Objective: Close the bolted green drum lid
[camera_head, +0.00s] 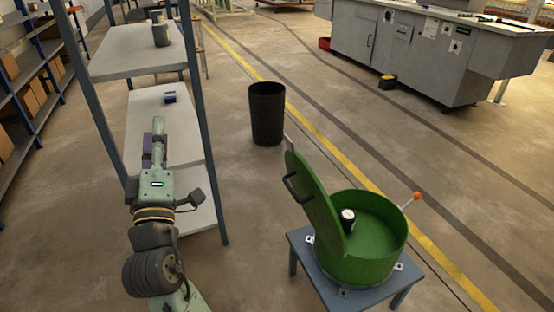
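A round green drum (365,272) sits on a small blue-grey table (303,243), with metal brackets around its base. Its green lid (318,212) stands raised and steeply tilted at the drum's left side, so the drum is open. A dark handle (291,188) is on the lid's outer face. A small black-and-white cylinder (347,222) shows at the drum's opening, beside the lid. A rod with an orange knob (416,196) sticks out at the drum's right rim. My gripper (158,126) is left of the drum, apart from it, pointing away; its finger opening cannot be made out.
A black bin (266,115) stands behind the drum. Grey cabinets (408,60) are at the back right. Floor between rack and drum is clear.

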